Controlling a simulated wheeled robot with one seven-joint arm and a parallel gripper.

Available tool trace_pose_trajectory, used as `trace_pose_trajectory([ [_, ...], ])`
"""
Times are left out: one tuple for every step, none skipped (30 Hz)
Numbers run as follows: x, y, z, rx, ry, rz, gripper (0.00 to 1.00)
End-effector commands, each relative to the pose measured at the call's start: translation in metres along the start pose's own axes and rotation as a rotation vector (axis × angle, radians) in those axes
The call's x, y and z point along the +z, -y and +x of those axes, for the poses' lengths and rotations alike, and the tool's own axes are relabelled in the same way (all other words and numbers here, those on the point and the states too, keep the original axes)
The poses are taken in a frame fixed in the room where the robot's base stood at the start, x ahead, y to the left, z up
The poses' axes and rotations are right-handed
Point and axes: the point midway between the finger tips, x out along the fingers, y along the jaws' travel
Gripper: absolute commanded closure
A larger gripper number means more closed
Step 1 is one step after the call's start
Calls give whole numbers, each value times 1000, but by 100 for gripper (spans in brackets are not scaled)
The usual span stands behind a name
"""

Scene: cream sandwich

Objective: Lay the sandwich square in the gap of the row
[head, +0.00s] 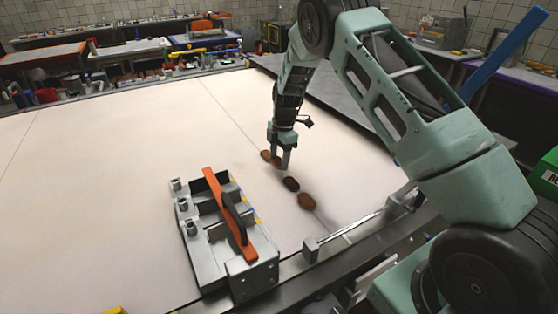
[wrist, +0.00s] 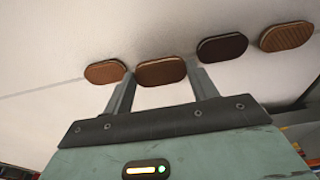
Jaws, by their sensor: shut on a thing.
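My gripper (head: 279,161) points down over the pale table, shut on a brown oval sandwich (wrist: 160,71). In the wrist view the sandwich lies between the two fingers. A lighter brown oval sandwich (wrist: 104,71) is just left of the held one, close to the left finger; it also shows in the head view (head: 265,154). A dark brown sandwich (wrist: 222,47) is right of the right finger, and it shows in the head view (head: 291,184). A ridged brown sandwich (wrist: 287,36) ends the row (head: 306,201). I cannot tell whether the held one touches the table.
A grey metal fixture (head: 205,262) with an orange bar and black handle (head: 231,218) stands at the near left of the row. A metal rail (head: 352,232) runs along the near edge. The table (head: 110,190) is clear to the left.

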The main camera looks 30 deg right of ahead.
Motion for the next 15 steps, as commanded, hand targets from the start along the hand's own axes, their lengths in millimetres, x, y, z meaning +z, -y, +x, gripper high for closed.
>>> trace_pose_trajectory([
  [0,1,7,-5,-1,2,63],
  [1,1,11,-5,-1,2,63],
  [2,1,17,-5,0,1,63],
  [2,1,20,-4,-1,0,63],
  [2,1,22,-3,-1,0,63],
  [2,0,24,-2,-1,0,63],
  [2,0,24,-2,-1,0,63],
  [2,0,24,-1,-1,0,63],
  [2,0,24,-1,-1,0,63],
  [2,0,24,-1,-1,0,63],
  [2,0,24,-1,-1,0,63],
  [2,0,24,-1,-1,0,63],
  [2,0,25,-1,-1,1,63],
  [3,0,26,-1,-1,1,63],
  [3,0,28,-1,-1,1,63],
])
